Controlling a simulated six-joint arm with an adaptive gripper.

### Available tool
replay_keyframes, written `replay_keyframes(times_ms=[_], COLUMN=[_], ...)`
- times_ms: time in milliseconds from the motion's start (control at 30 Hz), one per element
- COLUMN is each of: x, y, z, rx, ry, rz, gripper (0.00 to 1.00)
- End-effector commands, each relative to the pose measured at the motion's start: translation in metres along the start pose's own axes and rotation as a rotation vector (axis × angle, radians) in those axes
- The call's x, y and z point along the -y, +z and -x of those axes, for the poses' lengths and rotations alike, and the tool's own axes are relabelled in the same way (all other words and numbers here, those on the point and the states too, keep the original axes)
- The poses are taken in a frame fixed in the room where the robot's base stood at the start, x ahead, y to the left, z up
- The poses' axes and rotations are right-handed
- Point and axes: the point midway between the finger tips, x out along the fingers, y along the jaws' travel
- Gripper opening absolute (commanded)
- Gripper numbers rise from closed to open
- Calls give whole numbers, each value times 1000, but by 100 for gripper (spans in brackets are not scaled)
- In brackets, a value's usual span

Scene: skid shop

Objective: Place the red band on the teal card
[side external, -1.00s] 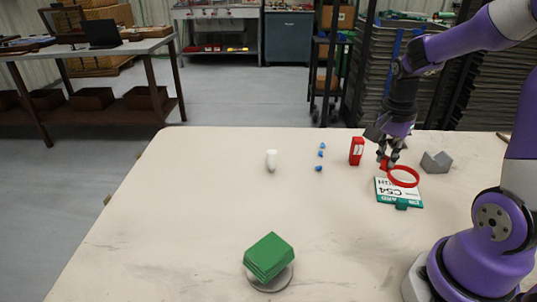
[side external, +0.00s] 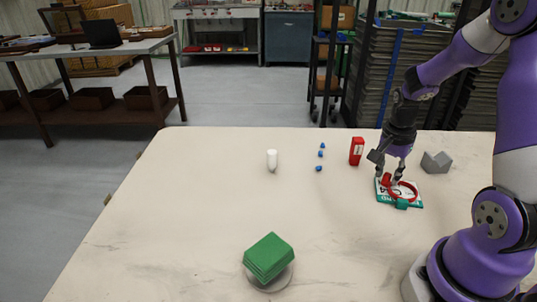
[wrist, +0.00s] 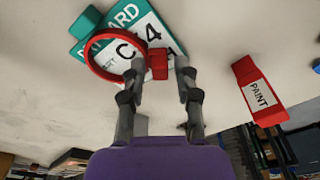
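The red band (side external: 405,198), a ring with a small block on its side, lies over the teal card (side external: 420,206), which has a white printed face. In the wrist view the band (wrist: 88,55) overlaps the card (wrist: 86,42), and part of the ring seems to reach the card's edge. My gripper (side external: 389,177) is low above the card. In the wrist view the fingers of my gripper (wrist: 160,68) are apart on either side of the band's red block, with gaps visible. Whether the band rests fully flat is hard to tell.
A red paint box (side external: 356,151) stands behind the card, and a grey notched block (side external: 436,162) is to its right. Blue pieces (side external: 320,160) and a white cylinder (side external: 271,160) are to the left. A green stack (side external: 268,257) sits at the front. The middle of the table is clear.

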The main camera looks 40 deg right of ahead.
Motion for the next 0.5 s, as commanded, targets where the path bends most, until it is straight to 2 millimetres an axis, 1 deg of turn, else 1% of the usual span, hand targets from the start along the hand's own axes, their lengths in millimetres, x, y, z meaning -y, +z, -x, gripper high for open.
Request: replay_keyframes(times_ms=[333, 433, 500], x=[0, 1, 1], y=[0, -1, -1], z=[1, 10, 22], rx=[0, -3, -4], ry=[0, -3, -5], rz=[0, 0, 1], gripper=[47, 47, 47])
